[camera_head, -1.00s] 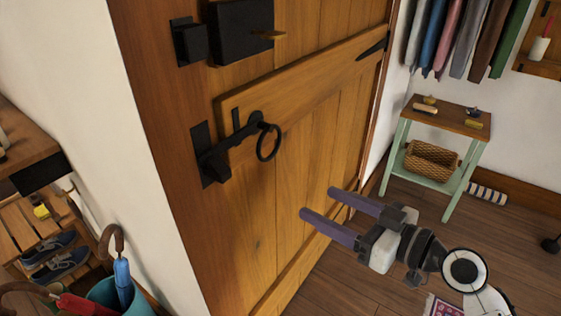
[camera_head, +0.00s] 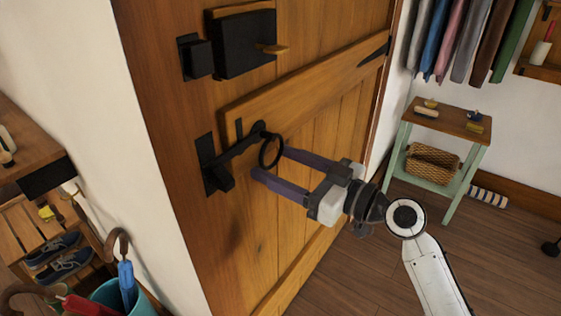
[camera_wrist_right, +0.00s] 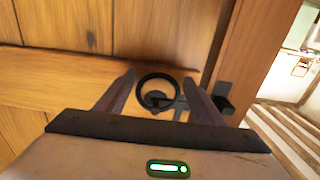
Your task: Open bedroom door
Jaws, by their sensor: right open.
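The wooden bedroom door (camera_head: 305,215) stands shut in its frame. A black latch bar (camera_head: 243,149) lies across the door edge, its left end in the black catch (camera_head: 213,172) on the frame. A black ring handle (camera_head: 261,158) hangs from the latch; it also shows in the right wrist view (camera_wrist_right: 157,76). My right gripper (camera_head: 268,163) is open, with its two purple-grey fingers pointing at the ring. In the right wrist view, the ring appears between the fingers (camera_wrist_right: 161,80). Contact with it cannot be told. My left gripper is not in view.
A black lock box (camera_head: 247,42) with a brass-coloured knob sits above the latch. An umbrella stand (camera_head: 107,293) and a shoe rack (camera_head: 22,228) are at left. A small green-legged table (camera_head: 399,160) stands at right. Floor between door and table is clear.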

